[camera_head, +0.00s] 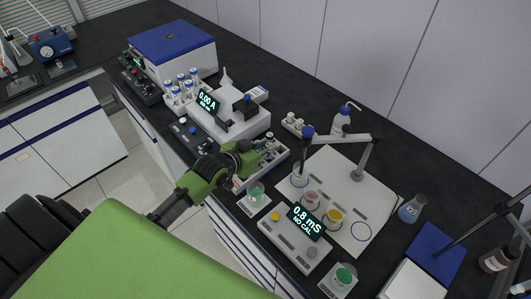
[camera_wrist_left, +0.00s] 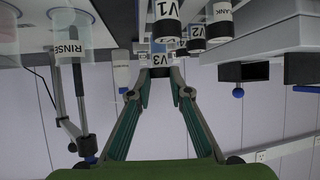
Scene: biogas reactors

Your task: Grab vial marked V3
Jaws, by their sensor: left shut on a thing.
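The vial marked V1 (camera_wrist_left: 166,22) and the vial marked V2 (camera_wrist_left: 195,32) show close by in that view. In the head view the gripper hides most of the held vial. I cannot tell whether V3 is still seated in the rack. My right gripper is not in view.
A meter reading 0.8 mS (camera_head: 306,222) and a white board (camera_head: 378,190) with beakers stand right of the gripper. A rinse beaker (camera_wrist_left: 72,38) shows in the wrist view.

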